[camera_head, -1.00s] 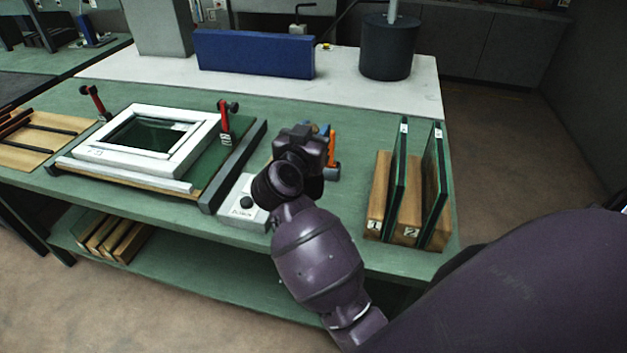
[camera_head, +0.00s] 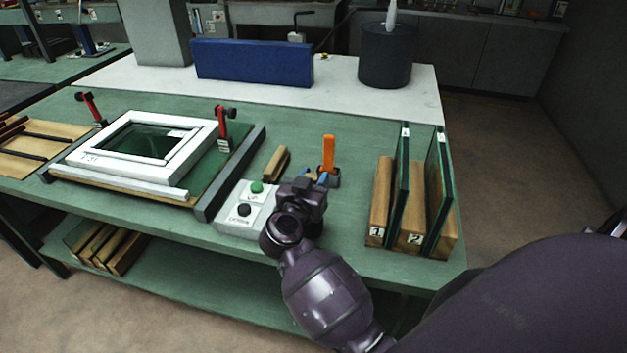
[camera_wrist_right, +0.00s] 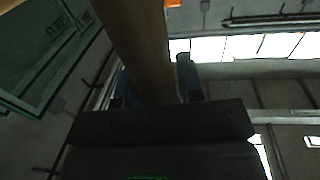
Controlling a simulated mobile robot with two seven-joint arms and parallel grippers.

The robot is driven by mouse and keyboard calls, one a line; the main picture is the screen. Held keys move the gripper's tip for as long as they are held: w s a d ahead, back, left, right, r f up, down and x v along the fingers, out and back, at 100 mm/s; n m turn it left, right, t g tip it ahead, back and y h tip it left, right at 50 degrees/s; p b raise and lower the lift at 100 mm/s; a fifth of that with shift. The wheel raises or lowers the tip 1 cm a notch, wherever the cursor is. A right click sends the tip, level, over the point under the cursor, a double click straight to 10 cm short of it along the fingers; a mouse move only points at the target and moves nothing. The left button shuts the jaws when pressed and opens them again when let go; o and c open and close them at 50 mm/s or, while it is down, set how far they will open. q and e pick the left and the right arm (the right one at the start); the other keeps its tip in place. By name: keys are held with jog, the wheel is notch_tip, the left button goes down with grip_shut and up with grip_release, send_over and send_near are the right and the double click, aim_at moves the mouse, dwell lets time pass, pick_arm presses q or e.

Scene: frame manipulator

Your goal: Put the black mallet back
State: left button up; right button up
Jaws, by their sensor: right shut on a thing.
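My right gripper (camera_head: 314,182) is over the front part of the green bench, just right of the button box. In the right wrist view, its fingers (camera_wrist_right: 152,88) are shut on a brown wooden shaft (camera_wrist_right: 138,40), which runs up past the top edge of the picture. No black head shows on this shaft, so I cannot tell from the frames that it is the black mallet. In the head view my wrist hides most of what is held. My left gripper is out of view.
The button box (camera_head: 246,208) and white frame (camera_head: 92,160) are left of my gripper. A short wooden bar (camera_head: 276,164) and an upright orange tool (camera_head: 328,152) are just behind it. Glass panes (camera_head: 437,195) in wooden blocks stand right.

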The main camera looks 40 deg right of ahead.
dwell(0.3)
jog(key=o, duration=0.9)
jog(key=shift+f, duration=0.1)
jog(key=shift+o, duration=0.2)
jog(key=shift+r, duration=0.2)
